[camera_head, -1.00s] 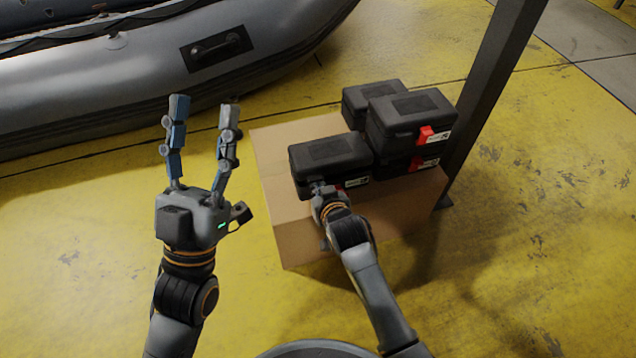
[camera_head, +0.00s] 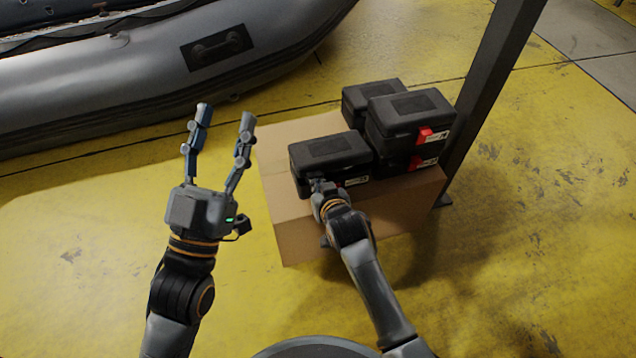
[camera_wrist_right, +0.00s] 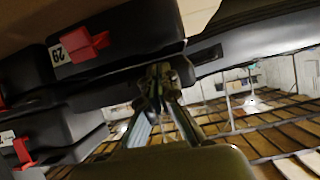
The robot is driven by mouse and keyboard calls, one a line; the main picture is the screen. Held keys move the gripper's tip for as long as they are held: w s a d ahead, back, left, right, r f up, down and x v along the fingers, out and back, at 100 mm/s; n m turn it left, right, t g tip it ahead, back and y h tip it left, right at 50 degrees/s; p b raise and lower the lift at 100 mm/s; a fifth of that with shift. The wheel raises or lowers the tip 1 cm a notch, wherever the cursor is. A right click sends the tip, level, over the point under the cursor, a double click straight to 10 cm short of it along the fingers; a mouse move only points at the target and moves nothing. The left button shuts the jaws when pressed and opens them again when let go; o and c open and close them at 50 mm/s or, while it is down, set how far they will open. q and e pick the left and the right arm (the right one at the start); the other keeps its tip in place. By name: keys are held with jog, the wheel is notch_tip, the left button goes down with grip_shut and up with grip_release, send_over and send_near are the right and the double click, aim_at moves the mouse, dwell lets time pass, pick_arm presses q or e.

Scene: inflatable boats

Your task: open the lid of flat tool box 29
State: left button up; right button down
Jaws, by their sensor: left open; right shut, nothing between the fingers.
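Flat tool box 29 (camera_head: 332,150) is a black case with a red latch, at the front left of a group of similar cases. Its lid looks shut in the head view. In the right wrist view its label (camera_wrist_right: 61,54) seems to read 29, upside down, beside the red latch (camera_wrist_right: 85,44). My right gripper (camera_head: 318,185) is shut and empty at the front face of the case, left of the latch. In the wrist view its fingertips (camera_wrist_right: 160,75) are close against the case edge; contact is unclear. My left gripper (camera_head: 225,112) is open and empty, left of the cases.
The cases rest on a cardboard box (camera_head: 290,233). Other black cases (camera_head: 410,112) stand behind and to the right, two of them stacked. A dark post (camera_head: 490,80) rises at the right. A grey inflatable boat (camera_head: 130,75) lies behind. Yellow floor is clear at left.

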aim_at(313, 168)
jog(key=shift+w+a+r+p, duration=0.1)
jog(key=shift+w+r+p, duration=0.05)
jog(key=shift+r+p, duration=0.4)
jog(key=shift+w+r+p, duration=0.15)
jog(key=shift+r+p, duration=0.35)
pick_arm(q)
notch_tip(313, 168, down, 10)
jog(key=w+g+y, duration=0.2)
jog(key=g, duration=0.4)
jog(key=shift+w+a, duration=0.25)
jog(key=shift+a, duration=0.2)
pick_arm(e)
jog(key=shift+w+r, duration=0.1)
jog(key=shift+r, duration=0.15)
pick_arm(q)
jog(key=shift+f+g+p, duration=0.15)
jog(key=shift+g+p, duration=0.15)
pick_arm(e)
jog(key=shift+r, duration=0.1)
